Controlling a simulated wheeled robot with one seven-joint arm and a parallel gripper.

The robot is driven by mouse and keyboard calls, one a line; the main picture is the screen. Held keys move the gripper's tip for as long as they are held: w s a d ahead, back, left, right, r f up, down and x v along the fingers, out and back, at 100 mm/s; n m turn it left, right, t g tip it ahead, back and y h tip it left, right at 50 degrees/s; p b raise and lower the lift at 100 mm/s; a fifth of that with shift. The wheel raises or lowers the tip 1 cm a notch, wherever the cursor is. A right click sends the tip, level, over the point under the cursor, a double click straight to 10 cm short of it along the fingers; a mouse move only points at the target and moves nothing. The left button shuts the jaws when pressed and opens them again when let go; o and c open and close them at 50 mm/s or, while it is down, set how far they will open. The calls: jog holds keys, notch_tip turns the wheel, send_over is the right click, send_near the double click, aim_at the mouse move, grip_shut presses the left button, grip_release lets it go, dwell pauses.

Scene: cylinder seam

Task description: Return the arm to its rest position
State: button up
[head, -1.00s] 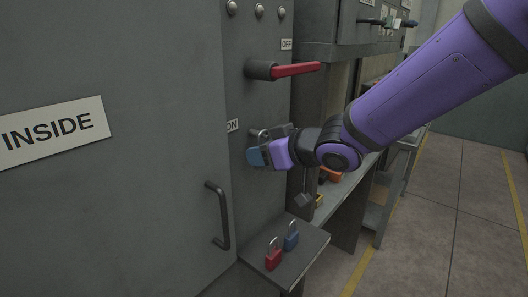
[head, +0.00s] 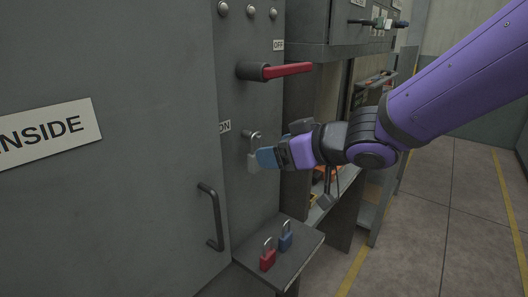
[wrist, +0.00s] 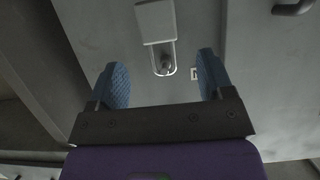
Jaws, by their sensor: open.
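My gripper (head: 270,157) is open, its blue finger pads pointing left at the cabinet front. In the wrist view the two pads (wrist: 163,75) are spread wide with nothing between them. A grey padlock (head: 254,163) hangs by its shackle from a fitting on the cabinet, below the ON label. The wrist view shows its pale body (wrist: 156,22) and shackle beyond the fingertips. In the head view a finger overlaps the padlock's right edge, and I cannot tell the gap there. My purple arm reaches in from the upper right.
A red switch handle (head: 288,70) points right beside the OFF label, above the gripper. A red padlock (head: 267,261) and a blue padlock (head: 286,242) stand on a small shelf (head: 262,272) below. A workbench lies behind the arm. The floor (head: 440,215) at right is clear.

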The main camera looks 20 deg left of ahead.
jog(key=w+d+r+m+t+h, duration=0.1)
jog(key=d+r+m+t+h, duration=0.15)
jog(key=d, duration=0.65)
jog(key=d+r+m+t+h, duration=0.15)
jog(key=d+h, duration=0.25)
jog(key=d, duration=0.4)
jog(key=w+d+r+m+t+h, duration=0.1)
jog(key=d+r+m+t+h, duration=0.15)
jog(key=d, duration=0.65)
jog(key=s+d+m+g+h, duration=0.3)
jog(key=s+d+m+h, duration=0.15)
jog(key=s+d, duration=0.5)
jog(key=s+d+f+m+g, duration=0.1)
jog(key=s+d+g, duration=0.1)
jog(key=s, duration=0.3)
jog(key=s+d+f+m+g, duration=0.1)
jog(key=s+d, duration=0.2)
jog(key=s, duration=0.1)
jog(key=shift+s+d+f+g+y, duration=0.35)
jog(key=shift+s+y, duration=0.05)
jog(key=shift+y, duration=0.05)
